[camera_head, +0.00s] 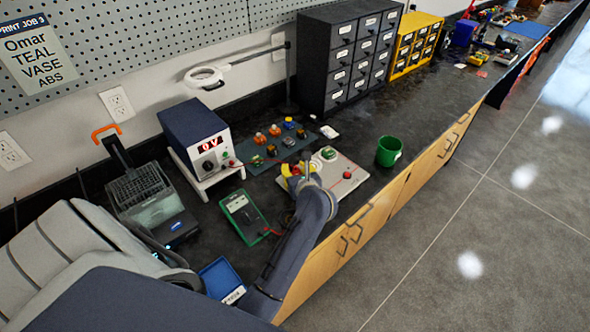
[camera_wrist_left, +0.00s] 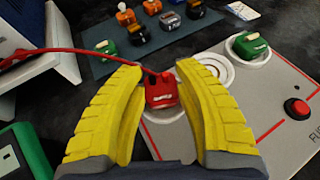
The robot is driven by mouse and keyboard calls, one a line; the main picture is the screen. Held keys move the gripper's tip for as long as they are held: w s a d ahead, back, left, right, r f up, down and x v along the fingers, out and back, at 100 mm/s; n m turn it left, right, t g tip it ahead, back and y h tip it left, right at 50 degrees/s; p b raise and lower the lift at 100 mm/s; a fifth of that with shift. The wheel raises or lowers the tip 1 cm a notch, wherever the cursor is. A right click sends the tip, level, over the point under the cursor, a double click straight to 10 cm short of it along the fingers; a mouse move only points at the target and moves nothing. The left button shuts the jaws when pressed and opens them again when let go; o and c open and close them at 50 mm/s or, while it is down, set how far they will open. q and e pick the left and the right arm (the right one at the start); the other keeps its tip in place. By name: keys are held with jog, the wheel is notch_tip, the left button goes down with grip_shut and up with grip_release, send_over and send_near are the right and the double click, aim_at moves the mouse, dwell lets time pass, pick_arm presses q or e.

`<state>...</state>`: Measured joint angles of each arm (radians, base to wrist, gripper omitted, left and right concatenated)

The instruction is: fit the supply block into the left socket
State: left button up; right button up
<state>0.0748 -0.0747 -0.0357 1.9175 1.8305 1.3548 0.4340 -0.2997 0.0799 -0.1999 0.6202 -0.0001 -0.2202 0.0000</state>
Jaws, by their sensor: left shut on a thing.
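The red supply block (camera_wrist_left: 162,92), with a red lead on it, sits between the yellow fingertips of my left gripper (camera_wrist_left: 160,80) in the left wrist view. The gripper is shut on it. The block is over the left round socket (camera_wrist_left: 166,116) of the pale board (camera_wrist_left: 262,88); I cannot tell whether it is seated. In the head view my left gripper (camera_head: 297,172) is over the left part of the board (camera_head: 352,162), and the arm hides part of it. A green block (camera_wrist_left: 250,46) sits on the board's right round socket. My right gripper is not in view.
A mat (camera_wrist_left: 118,54) with several coloured blocks lies behind the board. The power supply (camera_head: 195,138) and green-cased meter (camera_head: 243,217) stand left. A green cup (camera_head: 389,151) stands right. A red button (camera_wrist_left: 297,108) is on the board. The red lead (camera_wrist_left: 110,52) runs leftward.

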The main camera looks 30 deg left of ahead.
aim_at(295, 172)
pick_arm(q)
jog(key=shift+f, duration=0.65)
dwell(0.6)
jog(key=o, duration=0.8)
jog(key=shift+v, duration=5.65)
jog(key=shift+d+f, duration=0.1)
jog(key=shift+d, duration=0.05)
jog(key=shift+x, duration=3.65)
